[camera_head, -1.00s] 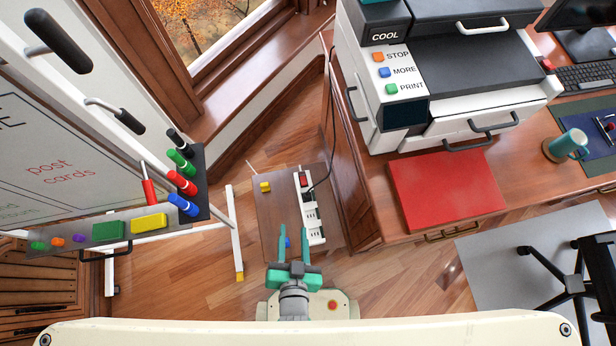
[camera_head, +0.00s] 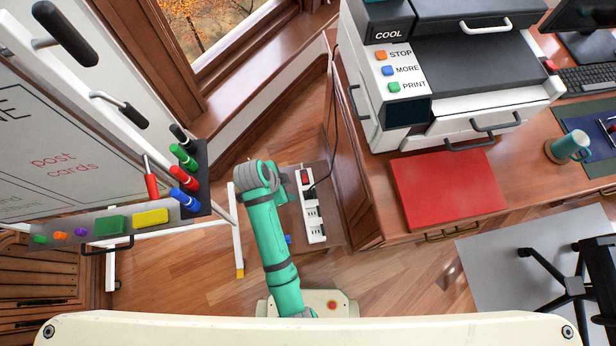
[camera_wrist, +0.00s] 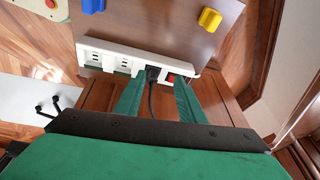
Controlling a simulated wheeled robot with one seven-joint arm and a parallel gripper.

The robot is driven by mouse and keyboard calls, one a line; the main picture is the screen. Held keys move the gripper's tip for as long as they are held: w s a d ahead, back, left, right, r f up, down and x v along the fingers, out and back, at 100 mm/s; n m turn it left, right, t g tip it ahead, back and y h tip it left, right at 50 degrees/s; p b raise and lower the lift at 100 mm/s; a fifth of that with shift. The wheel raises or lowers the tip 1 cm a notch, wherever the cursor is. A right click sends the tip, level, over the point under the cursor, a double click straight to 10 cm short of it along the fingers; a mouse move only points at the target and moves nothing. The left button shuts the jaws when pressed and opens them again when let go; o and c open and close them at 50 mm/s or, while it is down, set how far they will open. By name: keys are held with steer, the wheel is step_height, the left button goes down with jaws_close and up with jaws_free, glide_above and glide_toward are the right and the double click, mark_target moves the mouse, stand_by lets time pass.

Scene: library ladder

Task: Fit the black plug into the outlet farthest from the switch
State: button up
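A white power strip (camera_head: 316,232) lies on a brown board, with a red switch (camera_head: 305,176) at its far end. It also crosses the upper middle of the wrist view (camera_wrist: 103,47). The black plug (camera_wrist: 152,73) sits at the outlet beside the red switch, its cord trailing back. Two bare outlets (camera_wrist: 93,56) show toward the other end. My gripper (camera_wrist: 158,78) is open, its green fingers pointing at the strip, one on each side of the plug in the picture. Contact cannot be told. In the head view my arm hides most of the gripper.
The board (camera_head: 331,220) also carries a blue block (camera_head: 288,239) and a yellow block (camera_wrist: 209,18). The desk (camera_head: 365,205) with the printer stands close on the right, the whiteboard stand (camera_head: 235,240) on the left. The black cord (camera_head: 334,120) runs up along the desk side.

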step_height(320, 180, up, 2)
steer(key=w+d+m+g+h, duration=0.1)
steer(key=m, duration=0.1)
glide_above(307, 192)
steer(key=a, duration=0.3)
steer(key=f, duration=0.4)
steer(key=shift+d+f, duration=0.25)
steer(key=shift+f, duration=0.05)
steer(key=shift+s+x, duration=0.15)
steer(key=shift+x, duration=1.15)
steer(key=shift+s+x, duration=0.15)
steer(key=shift+x, duration=1.15)
steer(key=shift+d, duration=0.15)
steer(key=shift+c, duration=0.2)
jaws_close()
